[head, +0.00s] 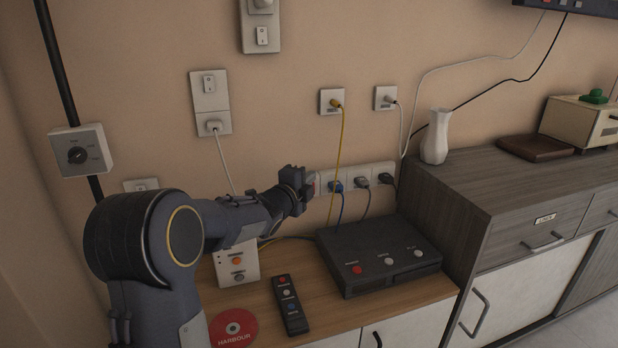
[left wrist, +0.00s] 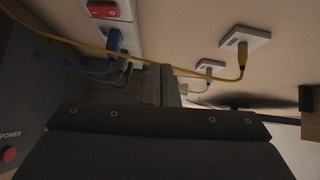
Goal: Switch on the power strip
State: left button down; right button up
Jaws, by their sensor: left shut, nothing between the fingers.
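The white power strip (head: 350,171) is fixed to the wall just above the wooden cabinet top. Several plugs, one of them blue (head: 337,186), sit in its sockets. My left gripper (head: 306,184) is shut and empty at the strip's left end, and partly hides that end. In the left wrist view, the strip (left wrist: 127,22) is at the top left with its red rocker switch (left wrist: 103,9) at the frame's top edge. The shut fingers (left wrist: 161,84) are lower and to the right of the switch there. Contact with the strip cannot be told. My right gripper is out of view.
A black box (head: 375,255) with several buttons, a remote (head: 289,304) and a red disc (head: 233,328) lie on the cabinet top (head: 335,315). A yellow cable (head: 338,140) hangs near the gripper. A white vase (head: 435,137) stands on the grey sideboard (head: 475,180) at right.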

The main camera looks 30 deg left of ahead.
pick_arm(q)
jog(key=s+d+r, duration=0.3)
jog(key=s, duration=0.3)
jog(key=shift+d+p, duration=0.3)
jog(key=shift+d, duration=0.1)
jog(key=shift+f, duration=0.1)
jog(key=a+f+p, duration=0.2)
jog(key=a+f, duration=0.1)
jog(key=f, duration=0.8)
jog(key=shift+s+a+f, duration=0.25)
jog(key=shift+s, duration=0.2)
jog(key=w+a+f, duration=0.1)
jog(key=w+a, duration=0.2)
jog(key=w, duration=0.9)
jog(key=shift+w+a+f+b, duration=0.15)
jog(key=shift+w+a+b, duration=0.15)
jog(key=shift+a, duration=0.1)
